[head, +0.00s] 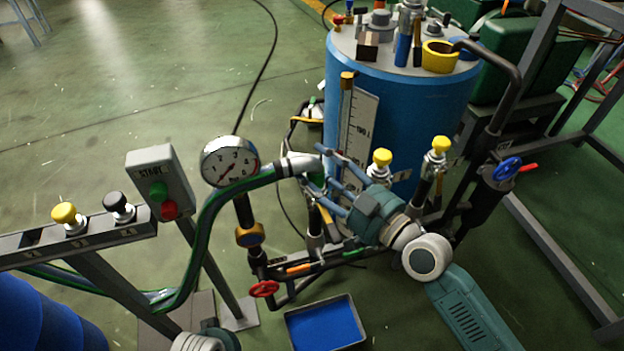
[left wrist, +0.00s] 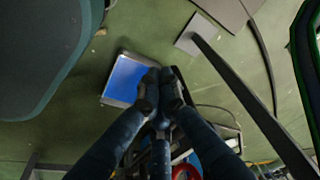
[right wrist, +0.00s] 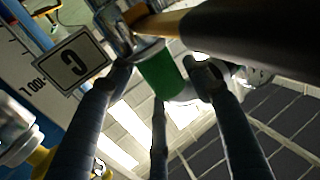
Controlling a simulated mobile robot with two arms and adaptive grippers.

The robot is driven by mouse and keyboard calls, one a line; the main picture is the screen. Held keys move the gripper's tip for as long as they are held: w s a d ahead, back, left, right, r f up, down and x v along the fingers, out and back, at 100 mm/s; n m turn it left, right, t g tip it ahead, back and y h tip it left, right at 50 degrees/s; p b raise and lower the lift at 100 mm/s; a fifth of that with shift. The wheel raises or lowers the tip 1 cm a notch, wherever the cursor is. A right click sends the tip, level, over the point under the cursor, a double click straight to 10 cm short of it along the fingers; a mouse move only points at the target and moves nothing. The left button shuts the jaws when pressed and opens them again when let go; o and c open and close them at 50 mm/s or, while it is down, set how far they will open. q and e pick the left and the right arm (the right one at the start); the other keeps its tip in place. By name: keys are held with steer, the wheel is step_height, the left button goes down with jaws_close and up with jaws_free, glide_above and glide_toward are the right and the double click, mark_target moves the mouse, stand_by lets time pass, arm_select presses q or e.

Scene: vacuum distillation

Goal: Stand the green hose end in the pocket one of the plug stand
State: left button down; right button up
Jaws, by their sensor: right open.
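The green hose (head: 208,226) rises from the lower left past the gauge, its light end fitting (head: 297,167) beside the blue tank. My right gripper (head: 322,178) is open with its fingers spread about that end. In the right wrist view a green-banded piece (right wrist: 160,72) lies between the open fingers (right wrist: 160,88); whether they touch it is unclear. The plug stand (head: 135,231) is a grey bar at left with a yellow plug (head: 69,217), a black plug (head: 119,206) and an empty dark pocket (head: 33,238) at its left end. My left gripper's fingertips (left wrist: 160,85) are together and empty.
The blue tank (head: 400,125) stands behind my right gripper, with yellow-capped valves (head: 439,147) nearby. A blue tray (head: 325,325) lies on the floor. A label card (right wrist: 76,68) is near the hose end.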

steer(key=c, duration=1)
steer(key=shift+r, duration=0.1)
jaws_close()
steer(key=shift+r, duration=0.15)
